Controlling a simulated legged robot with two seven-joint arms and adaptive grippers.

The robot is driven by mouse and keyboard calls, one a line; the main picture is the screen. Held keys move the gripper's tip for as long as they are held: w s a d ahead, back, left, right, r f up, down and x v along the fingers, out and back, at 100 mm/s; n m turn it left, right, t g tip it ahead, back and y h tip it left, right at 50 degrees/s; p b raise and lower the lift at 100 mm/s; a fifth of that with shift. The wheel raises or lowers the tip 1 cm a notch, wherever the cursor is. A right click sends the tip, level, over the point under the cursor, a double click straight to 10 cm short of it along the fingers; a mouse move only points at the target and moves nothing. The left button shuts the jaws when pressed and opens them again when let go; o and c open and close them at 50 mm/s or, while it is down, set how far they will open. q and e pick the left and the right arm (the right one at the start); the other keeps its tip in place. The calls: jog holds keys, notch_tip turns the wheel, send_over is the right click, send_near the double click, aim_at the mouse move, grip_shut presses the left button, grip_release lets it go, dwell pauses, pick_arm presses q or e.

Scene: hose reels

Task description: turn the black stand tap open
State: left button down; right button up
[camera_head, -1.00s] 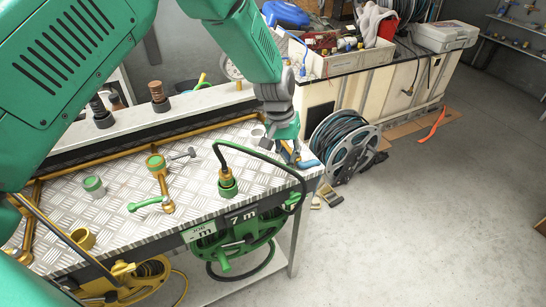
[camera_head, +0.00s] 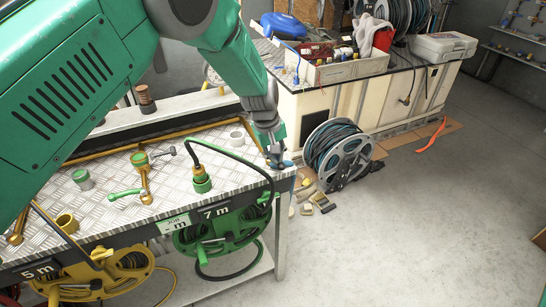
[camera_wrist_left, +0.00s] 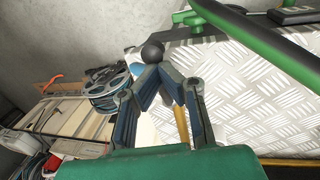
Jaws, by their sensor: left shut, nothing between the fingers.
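In the left wrist view a black round knob (camera_wrist_left: 152,52) shows just beyond my fingertips, at the edge of the metal bench. It may belong to the black stand tap, but its body is hidden and I cannot tell. My left gripper (camera_head: 277,163) is over the bench's right front corner in the head view. In the wrist view the left gripper (camera_wrist_left: 157,70) is shut and empty, its fingers meeting in a point close to the knob. Whether they touch it is unclear. My right gripper is not in view.
A dark hose (camera_head: 237,158) arches from a green fitting (camera_head: 201,181) close to my left gripper. A brass fitting (camera_head: 145,184) with levers stands further left. Green (camera_head: 225,237) and yellow (camera_head: 125,277) reels are below. A grey reel (camera_head: 338,153) stands on the floor, right.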

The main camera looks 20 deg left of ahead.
pick_arm(q)
jog(key=shift+s+d+f, duration=0.5)
jog(key=shift+f, duration=0.15)
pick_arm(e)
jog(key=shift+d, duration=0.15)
pick_arm(q)
jog(key=shift+a, duration=0.15)
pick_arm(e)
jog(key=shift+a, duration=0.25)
pick_arm(q)
jog(key=c, duration=1.8)
grip_release()
jog(key=shift+o, duration=1.2)
jog(key=shift+w+d+f, duration=0.15)
jog(key=shift+w+d, duration=0.15)
jog(key=shift+w, duration=0.2)
jog(key=shift+s+r, duration=0.1)
jog(key=shift+r, duration=0.2)
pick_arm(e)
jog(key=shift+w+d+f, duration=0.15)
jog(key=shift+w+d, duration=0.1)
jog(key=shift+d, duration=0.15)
